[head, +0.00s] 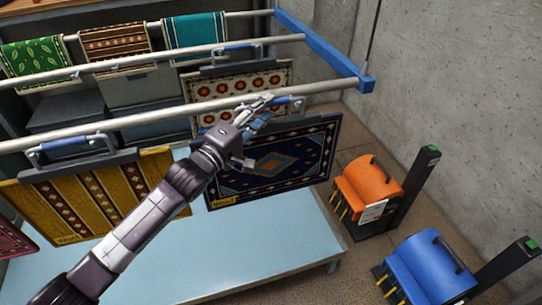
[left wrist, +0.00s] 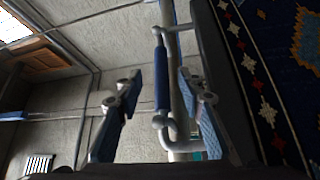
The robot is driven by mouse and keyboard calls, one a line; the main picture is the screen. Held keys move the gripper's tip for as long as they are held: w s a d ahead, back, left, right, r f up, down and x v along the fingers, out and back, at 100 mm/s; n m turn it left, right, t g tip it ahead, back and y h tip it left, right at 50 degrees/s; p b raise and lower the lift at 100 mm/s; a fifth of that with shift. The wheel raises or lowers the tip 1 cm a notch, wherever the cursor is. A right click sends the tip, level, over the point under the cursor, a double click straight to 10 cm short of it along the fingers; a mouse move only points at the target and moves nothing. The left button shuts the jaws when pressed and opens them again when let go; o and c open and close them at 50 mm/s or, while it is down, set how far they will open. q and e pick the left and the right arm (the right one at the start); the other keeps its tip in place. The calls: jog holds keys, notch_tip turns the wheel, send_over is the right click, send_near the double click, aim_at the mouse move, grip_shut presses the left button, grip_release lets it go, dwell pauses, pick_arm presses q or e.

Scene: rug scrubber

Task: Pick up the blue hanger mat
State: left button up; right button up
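The blue hanger mat (head: 305,150) is dark navy with an orange and light-blue diamond. It hangs from the nearest rail (head: 205,112) at the right, and part of it is hidden behind my left arm. Its blue grip handle (head: 286,100) is at the top. My left gripper (head: 262,108) is close to that handle. In the left wrist view, the gripper (left wrist: 162,108) is open, with the blue handle (left wrist: 162,78) showing in the gap between its fingers. The mat's patterned edge (left wrist: 262,90) is at the right there. My right gripper is not in view.
A yellow striped mat (head: 75,205) hangs left on the same rail. A red and cream mat (head: 225,88) hangs behind. A pale blue table (head: 265,245) lies below. Orange (head: 367,185) and blue (head: 430,270) machines stand at the right, near a concrete wall (head: 455,95).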

aim_at(270, 106)
pick_arm(q)
jog(key=p+x, duration=0.1)
jog(key=x, duration=0.2)
jog(key=shift+w+d, duration=0.2)
jog(key=shift+d, duration=0.05)
jog(key=shift+w+d+f, duration=0.1)
jog(key=shift+w+d, duration=0.05)
jog(key=shift+w, duration=0.05)
grip_shut()
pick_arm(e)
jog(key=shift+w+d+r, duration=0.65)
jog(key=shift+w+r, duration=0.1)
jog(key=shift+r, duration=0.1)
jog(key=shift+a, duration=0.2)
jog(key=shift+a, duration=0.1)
